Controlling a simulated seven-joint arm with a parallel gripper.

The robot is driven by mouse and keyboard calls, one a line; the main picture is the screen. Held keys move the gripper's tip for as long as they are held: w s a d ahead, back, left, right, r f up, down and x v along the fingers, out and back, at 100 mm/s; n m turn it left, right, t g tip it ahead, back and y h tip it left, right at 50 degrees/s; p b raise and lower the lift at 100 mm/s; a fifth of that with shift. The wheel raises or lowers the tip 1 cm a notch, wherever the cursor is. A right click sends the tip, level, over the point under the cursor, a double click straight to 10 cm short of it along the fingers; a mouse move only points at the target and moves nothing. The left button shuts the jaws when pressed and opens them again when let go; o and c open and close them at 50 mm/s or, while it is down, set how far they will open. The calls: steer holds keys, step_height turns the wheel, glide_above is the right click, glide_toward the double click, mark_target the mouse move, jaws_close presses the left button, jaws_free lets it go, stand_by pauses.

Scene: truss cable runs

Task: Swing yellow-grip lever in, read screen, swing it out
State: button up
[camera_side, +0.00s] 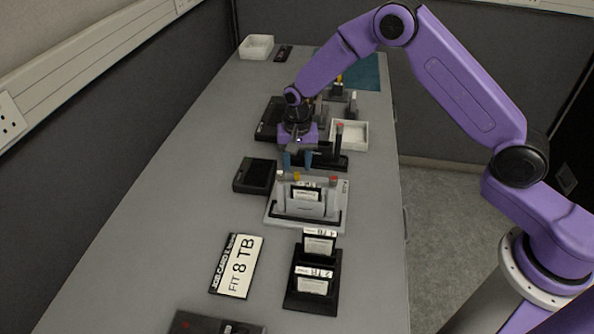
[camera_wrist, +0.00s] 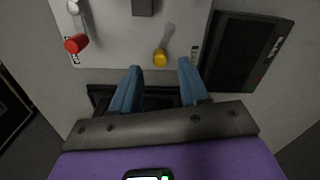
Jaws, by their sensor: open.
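The yellow-grip lever (camera_wrist: 160,57) stands at the edge of a pale dock in the wrist view, its grip pointing toward my gripper; it also shows in the side view (camera_side: 296,176). My gripper (camera_wrist: 159,66) is open, with blue fingertips on either side of the yellow grip and apart from it. In the side view my gripper (camera_side: 298,165) hangs just behind the pale dock (camera_side: 273,214). A dark box (camera_wrist: 243,48), perhaps holding the screen, lies beside the dock; it also shows in the side view (camera_side: 254,176). I cannot read any screen text.
A red-grip lever (camera_wrist: 76,43) is on the same dock. A labelled cartridge (camera_side: 306,194) stands in the dock. In front are a black rack (camera_side: 291,300) with labelled cartridges and a card reading "FIT 8 TB" (camera_side: 237,266). A black fixture (camera_side: 334,162) stands behind my gripper.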

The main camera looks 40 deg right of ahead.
mark_target(297, 173)
steer(key=shift+f, duration=1.75)
jaws_close()
steer(key=n, duration=0.2)
steer(key=w+n, duration=0.1)
steer(key=n, duration=0.1)
steer(key=a+n, duration=0.1)
steer(key=shift+w+a+n, duration=0.1)
steer(key=shift+w+n, duration=0.05)
steer(key=shift+n, duration=0.25)
steer(key=n, duration=0.2)
steer(key=a+n, duration=0.1)
steer(key=n, duration=0.2)
steer(key=shift+w+a+n, duration=0.3)
steer(key=shift+a+n, duration=0.05)
steer(key=shift+n, duration=0.05)
jaws_free()
